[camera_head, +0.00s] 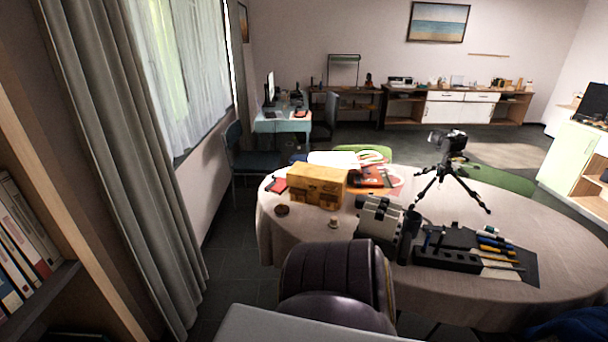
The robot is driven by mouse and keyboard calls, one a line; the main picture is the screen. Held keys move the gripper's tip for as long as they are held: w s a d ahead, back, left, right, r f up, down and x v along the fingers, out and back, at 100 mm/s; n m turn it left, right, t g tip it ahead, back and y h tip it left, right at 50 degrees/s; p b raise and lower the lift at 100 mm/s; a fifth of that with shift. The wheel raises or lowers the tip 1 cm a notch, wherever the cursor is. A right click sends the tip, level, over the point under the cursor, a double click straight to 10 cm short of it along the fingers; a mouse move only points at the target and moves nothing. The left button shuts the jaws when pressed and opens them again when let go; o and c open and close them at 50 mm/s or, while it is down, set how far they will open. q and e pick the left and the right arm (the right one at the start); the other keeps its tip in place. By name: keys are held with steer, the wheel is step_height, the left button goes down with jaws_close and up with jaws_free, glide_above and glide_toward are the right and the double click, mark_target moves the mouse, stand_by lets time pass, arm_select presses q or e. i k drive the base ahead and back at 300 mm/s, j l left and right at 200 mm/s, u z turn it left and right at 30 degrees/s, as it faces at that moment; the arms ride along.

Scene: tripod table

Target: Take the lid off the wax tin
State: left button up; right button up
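A small, round, dark brown object (282,210) lies near the left edge of the table; it may be the wax tin, but it is too small to tell or to make out a lid. A small pale object with a darker base (333,222) stands to its right, also too small to identify. Neither of my grippers is in view.
A dark padded chair (335,270) blocks the near edge. Cloth is bare at the right.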

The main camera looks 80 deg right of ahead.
mark_target(282, 209)
steer(key=z, duration=2.35)
